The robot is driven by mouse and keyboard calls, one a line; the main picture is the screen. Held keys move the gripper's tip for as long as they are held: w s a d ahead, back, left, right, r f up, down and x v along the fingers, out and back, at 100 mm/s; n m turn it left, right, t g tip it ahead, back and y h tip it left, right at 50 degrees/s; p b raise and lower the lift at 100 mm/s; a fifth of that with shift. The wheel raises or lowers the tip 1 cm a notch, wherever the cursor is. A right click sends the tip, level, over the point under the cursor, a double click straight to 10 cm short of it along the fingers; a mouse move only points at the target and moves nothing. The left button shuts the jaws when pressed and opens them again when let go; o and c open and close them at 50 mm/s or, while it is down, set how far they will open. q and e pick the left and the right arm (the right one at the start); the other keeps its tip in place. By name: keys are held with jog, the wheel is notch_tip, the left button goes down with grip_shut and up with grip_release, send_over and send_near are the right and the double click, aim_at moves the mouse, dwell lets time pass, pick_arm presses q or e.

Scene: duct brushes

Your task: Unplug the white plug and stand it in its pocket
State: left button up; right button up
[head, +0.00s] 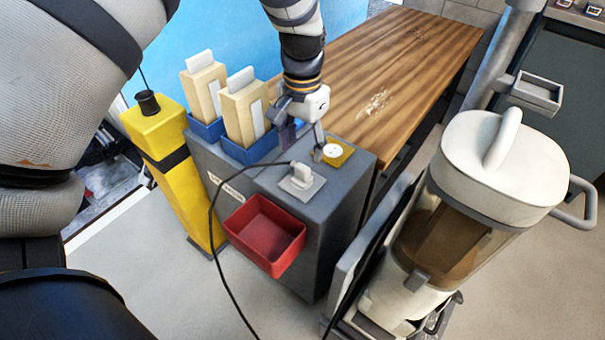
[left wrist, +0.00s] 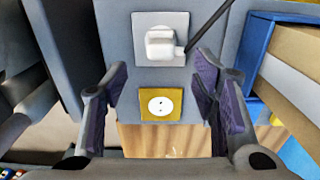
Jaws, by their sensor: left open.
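The white plug (head: 300,174) sits on a pale square plate (head: 291,188) on top of the grey cabinet (head: 338,192), with a black cable running from it. In the left wrist view the plug (left wrist: 160,43) is near the top, with the cable leaving to the upper right. A yellow plate with a round white socket (head: 333,150) lies behind it, empty; it also shows in the left wrist view (left wrist: 160,105). My left gripper (head: 302,142) is open and empty above the cabinet, its fingers apart and clear of the plug. My right gripper is not seen.
A red open bin (head: 240,221) hangs on the cabinet front. Two blue holders (head: 247,151) with beige, white-topped blocks stand at its left. A yellow post (head: 160,132) is further left. A wooden table (head: 400,60) lies behind; a large canister machine (head: 500,165) stands right.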

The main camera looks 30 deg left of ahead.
aim_at(302, 167)
pick_arm(q)
notch_tip(302, 167, down, 8)
jog(key=shift+r+b, duration=0.15)
jog(key=shift+b, duration=1)
jog(key=shift+f, duration=0.7)
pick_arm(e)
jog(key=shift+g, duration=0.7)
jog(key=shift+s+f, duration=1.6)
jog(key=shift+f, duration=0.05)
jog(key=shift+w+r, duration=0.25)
pick_arm(q)
grip_shut()
jog(key=shift+r+p, duration=1.2)
jog(key=shift+r, duration=1.9)
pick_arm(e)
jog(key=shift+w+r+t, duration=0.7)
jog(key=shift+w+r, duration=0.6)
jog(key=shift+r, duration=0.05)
pick_arm(q)
jog(key=shift+r+p, duration=0.5)
jog(key=shift+r, duration=1.1)
jog(key=shift+f, duration=0.1)
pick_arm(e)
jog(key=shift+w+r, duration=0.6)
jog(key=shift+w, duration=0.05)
